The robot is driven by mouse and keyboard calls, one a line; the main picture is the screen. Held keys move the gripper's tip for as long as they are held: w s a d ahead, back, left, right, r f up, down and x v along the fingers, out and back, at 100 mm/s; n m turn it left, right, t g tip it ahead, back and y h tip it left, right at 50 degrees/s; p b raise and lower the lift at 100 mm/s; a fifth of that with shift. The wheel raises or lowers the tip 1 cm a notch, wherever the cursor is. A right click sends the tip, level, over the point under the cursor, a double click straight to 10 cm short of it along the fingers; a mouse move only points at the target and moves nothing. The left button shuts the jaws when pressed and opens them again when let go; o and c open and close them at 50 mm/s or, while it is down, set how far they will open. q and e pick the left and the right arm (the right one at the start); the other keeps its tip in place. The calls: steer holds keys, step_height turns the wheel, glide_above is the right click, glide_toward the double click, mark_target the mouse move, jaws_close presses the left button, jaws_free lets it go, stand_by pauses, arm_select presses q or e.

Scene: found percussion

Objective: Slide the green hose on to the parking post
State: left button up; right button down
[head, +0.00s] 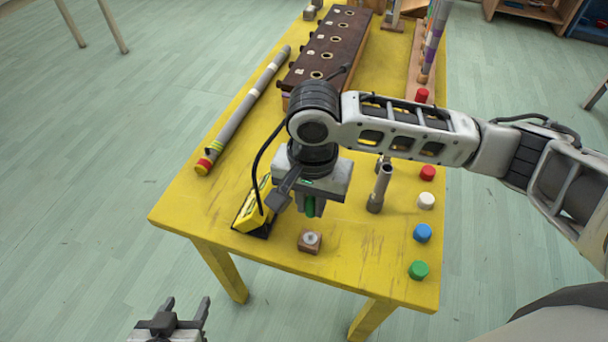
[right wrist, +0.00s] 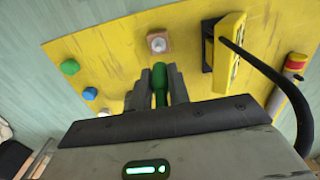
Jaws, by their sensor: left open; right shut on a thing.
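My right gripper (head: 310,208) is shut on the green hose (right wrist: 160,92), a short green piece between its fingers. It also shows in the head view (head: 310,206), partly hidden by the fingers. A small wooden block with a round metal top, which looks like the parking post (head: 310,239), sits near the table's front edge. In the right wrist view the post (right wrist: 159,42) lies beyond the hose tip, with a gap in the picture. I cannot tell the hose's height over it. My left gripper (head: 187,304) is open and empty, off the table's front edge.
A yellow device (head: 252,209) stands left of the post, with a black cable across it. A grey upright tube (head: 380,188) and coloured caps (head: 422,233) are to the right. A long grey tube (head: 245,108) lies at left; a dark wooden box (head: 330,45) is behind.

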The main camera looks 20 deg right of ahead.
mark_target(311, 217)
steer(key=shift+s+r, duration=0.1)
steer(key=shift+s, duration=0.15)
steer(key=shift+r+p, duration=0.15)
steer(key=shift+p, duration=0.45)
steer(key=shift+s+f, duration=0.1)
steer(key=shift+f, duration=0.15)
step_height(311, 217, down, 3)
steer(key=shift+r+b, duration=0.1)
steer(key=shift+b, duration=0.2)
steer(key=shift+f, duration=0.7)
steer(key=shift+f+b, duration=0.3)
steer(key=shift+f, duration=0.2)
arm_select(q)
steer(key=shift+s+d, duration=0.1)
steer(key=shift+s, duration=0.2)
arm_select(e)
steer(key=shift+f, duration=0.25)
arm_select(q)
steer(key=shift+f, duration=0.1)
steer(key=shift+r, duration=0.2)
